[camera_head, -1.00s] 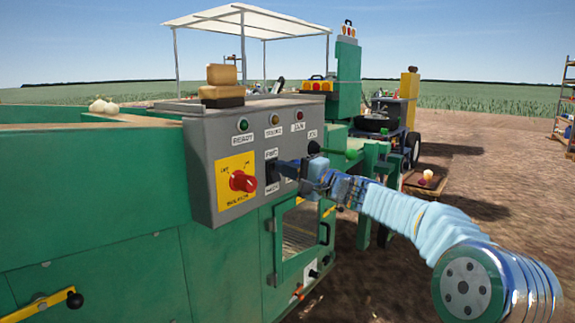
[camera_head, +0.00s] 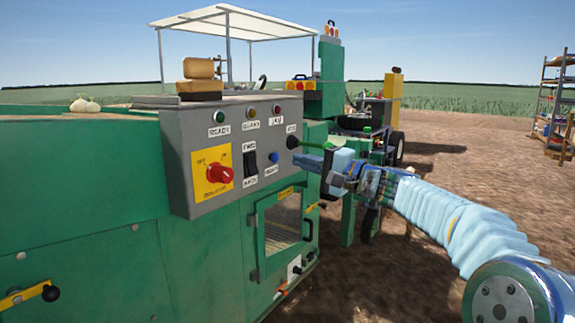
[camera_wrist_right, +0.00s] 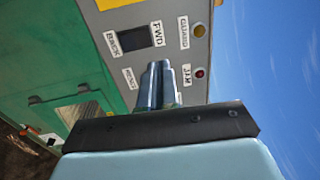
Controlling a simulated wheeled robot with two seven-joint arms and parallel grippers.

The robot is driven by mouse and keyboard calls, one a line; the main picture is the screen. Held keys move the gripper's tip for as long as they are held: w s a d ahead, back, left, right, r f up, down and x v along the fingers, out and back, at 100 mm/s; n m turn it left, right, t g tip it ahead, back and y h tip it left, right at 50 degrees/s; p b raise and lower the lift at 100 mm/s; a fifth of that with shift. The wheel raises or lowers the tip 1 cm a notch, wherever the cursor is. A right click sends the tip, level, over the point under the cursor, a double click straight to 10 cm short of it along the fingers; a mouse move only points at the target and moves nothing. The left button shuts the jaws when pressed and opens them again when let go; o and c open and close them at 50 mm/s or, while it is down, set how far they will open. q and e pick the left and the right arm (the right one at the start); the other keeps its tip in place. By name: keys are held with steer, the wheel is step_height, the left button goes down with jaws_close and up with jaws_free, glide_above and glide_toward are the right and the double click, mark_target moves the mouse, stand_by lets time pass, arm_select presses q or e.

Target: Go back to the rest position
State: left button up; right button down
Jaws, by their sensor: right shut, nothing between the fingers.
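My right gripper (camera_head: 312,163) is shut and empty, in front of the right part of the grey control panel (camera_head: 205,160). In the right wrist view its closed fingers (camera_wrist_right: 158,85) point at the panel, near the lower label and the black rocker switch (camera_wrist_right: 134,38). In the head view the rocker switch (camera_head: 250,163) and a blue button (camera_head: 273,158) show uncovered left of the fingers. Whether the fingertips touch the panel cannot be told, but they look apart from it. My right arm (camera_head: 440,205) reaches in from the lower right. My left gripper is not in view.
The panel also bears a red knob on a yellow plate (camera_head: 212,174), several lamps and a black lever (camera_head: 293,142). A green machine body (camera_head: 80,215) fills the left, with a window door (camera_head: 283,230) below the panel. Open dirt (camera_head: 460,165) and shelves (camera_head: 553,95) lie to the right.

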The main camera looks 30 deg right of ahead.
steer(key=shift+s+d+r, duration=0.15)
steer(key=shift+s+d, duration=0.2)
steer(key=shift+s, duration=0.45)
